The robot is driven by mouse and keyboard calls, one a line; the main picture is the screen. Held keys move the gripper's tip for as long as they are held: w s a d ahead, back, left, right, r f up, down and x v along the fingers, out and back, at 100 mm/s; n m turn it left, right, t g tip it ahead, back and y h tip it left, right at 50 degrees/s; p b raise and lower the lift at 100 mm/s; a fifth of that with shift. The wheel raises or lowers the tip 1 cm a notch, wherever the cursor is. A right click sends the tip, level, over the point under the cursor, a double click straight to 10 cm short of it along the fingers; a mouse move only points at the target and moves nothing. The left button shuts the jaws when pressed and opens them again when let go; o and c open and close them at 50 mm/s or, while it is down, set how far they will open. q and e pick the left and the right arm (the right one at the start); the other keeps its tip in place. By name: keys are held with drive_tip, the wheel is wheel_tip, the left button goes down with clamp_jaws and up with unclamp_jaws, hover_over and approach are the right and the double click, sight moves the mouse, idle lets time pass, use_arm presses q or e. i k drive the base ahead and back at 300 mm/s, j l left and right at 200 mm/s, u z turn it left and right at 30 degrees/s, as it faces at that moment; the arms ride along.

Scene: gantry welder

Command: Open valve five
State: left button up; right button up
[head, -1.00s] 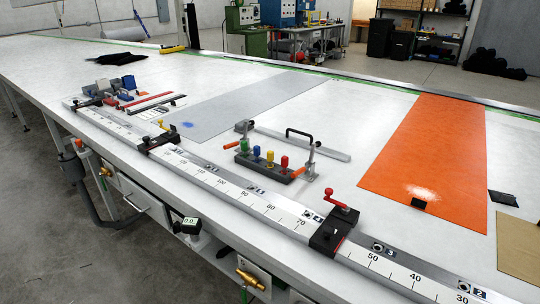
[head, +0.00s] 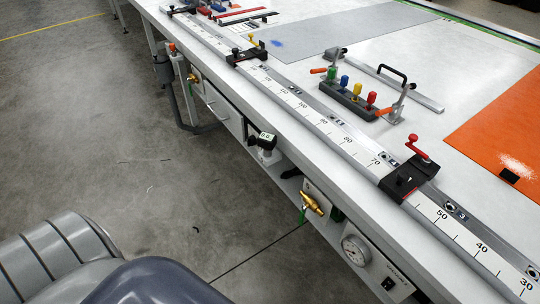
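A brass valve (head: 313,203) with a lever handle sits on a pale plate on the table's front side, below the ruler edge. A green hose or cable hangs beside it. A second, smaller brass valve (head: 193,77) shows farther along the same side, near a grey pipe. I cannot read a number on either valve, so I cannot tell which is valve five. Neither of my grippers is in view.
A round pressure gauge (head: 355,250) and a black switch (head: 388,284) are right of the nearer valve. A small box with a display (head: 267,140) juts out from the side. A black clamp with red handle (head: 409,177) sits on the ruler. The grey floor (head: 150,165) alongside is mostly clear.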

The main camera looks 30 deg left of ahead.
sight(303, 212)
drive_tip(key=i+u, duration=0.2)
drive_tip(key=u, duration=0.55)
drive_tip(key=i+j+z, duration=0.1)
drive_tip(key=j+z, duration=0.2)
drive_tip(key=j, duration=0.05)
